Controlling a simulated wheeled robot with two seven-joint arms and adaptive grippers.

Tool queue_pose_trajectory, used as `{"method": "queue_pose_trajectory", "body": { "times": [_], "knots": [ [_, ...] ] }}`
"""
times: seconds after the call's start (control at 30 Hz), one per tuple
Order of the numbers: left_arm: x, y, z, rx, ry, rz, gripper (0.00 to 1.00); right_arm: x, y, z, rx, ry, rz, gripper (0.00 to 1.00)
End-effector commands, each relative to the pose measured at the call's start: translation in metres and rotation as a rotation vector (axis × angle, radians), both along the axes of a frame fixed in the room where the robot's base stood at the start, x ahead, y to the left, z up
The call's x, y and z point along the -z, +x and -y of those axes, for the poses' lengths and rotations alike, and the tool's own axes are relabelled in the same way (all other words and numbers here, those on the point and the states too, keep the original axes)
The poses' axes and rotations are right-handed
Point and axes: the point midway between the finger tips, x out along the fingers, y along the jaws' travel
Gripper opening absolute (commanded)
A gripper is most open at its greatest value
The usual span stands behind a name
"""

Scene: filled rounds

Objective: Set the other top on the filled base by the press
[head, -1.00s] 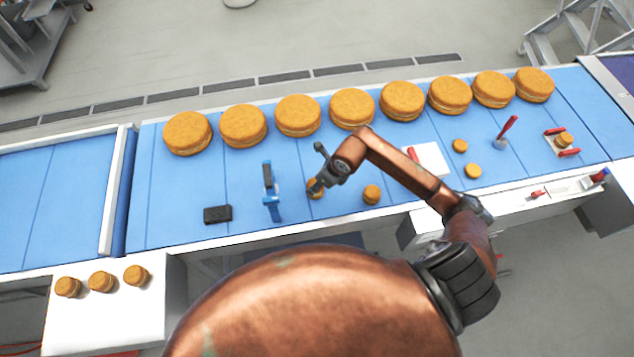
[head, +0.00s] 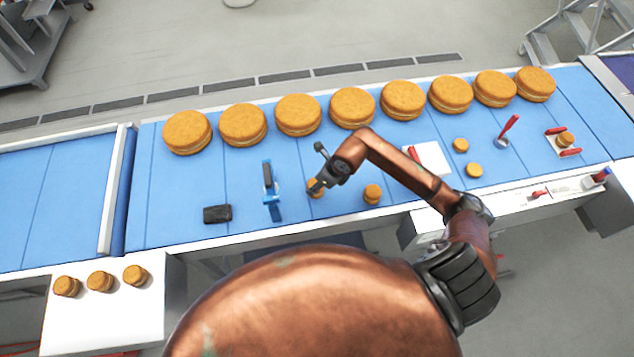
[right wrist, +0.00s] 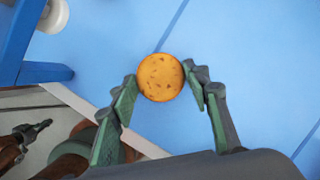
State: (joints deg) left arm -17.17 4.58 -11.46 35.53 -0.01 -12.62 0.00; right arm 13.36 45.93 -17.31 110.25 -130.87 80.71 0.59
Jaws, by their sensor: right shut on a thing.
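My right gripper (head: 314,188) is shut on a small golden-brown round (head: 317,195), low over the blue belt just right of the blue press (head: 271,192). In the right wrist view its fingertips (right wrist: 161,82) are on both sides of the round (right wrist: 161,72), seen from above; whether a base lies under it is hidden. The press also shows in the right wrist view (right wrist: 18,42). A small round with a lighter band (head: 372,194) stands to the right of the gripper. Two single small rounds (head: 461,145) (head: 474,170) lie farther right.
Several large rounds (head: 298,115) line the belt's far side. A black block (head: 217,214) lies left of the press. A white plate (head: 432,158), a red-handled tool (head: 507,130) and a round between red clamps (head: 565,139) stand right. Three rounds (head: 100,281) sit on a white table.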

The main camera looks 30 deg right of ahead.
Motion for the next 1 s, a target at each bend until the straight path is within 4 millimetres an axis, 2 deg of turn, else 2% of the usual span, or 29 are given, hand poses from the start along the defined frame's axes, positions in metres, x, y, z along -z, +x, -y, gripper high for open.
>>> {"method": "queue_pose_trajectory", "body": {
  "times": [0.73, 0.77, 1.0],
  "knots": [
    [0.0075, -0.001, 0.0002, 0.0, 0.0, -0.001, 0.0, 0.0089, 0.0001, 0.0002, 0.0, 0.0, 0.0, 0.33],
    [0.0075, -0.0009, 0.0003, 0.0, 0.0, -0.001, 0.0, 0.0089, 0.0001, 0.0002, 0.0, 0.0, 0.0, 0.44],
    [0.0071, -0.001, 0.0003, 0.0, 0.0, -0.001, 0.0, 0.0084, 0.0001, 0.0002, 0.0, 0.0, 0.0, 0.61]
  ]
}}
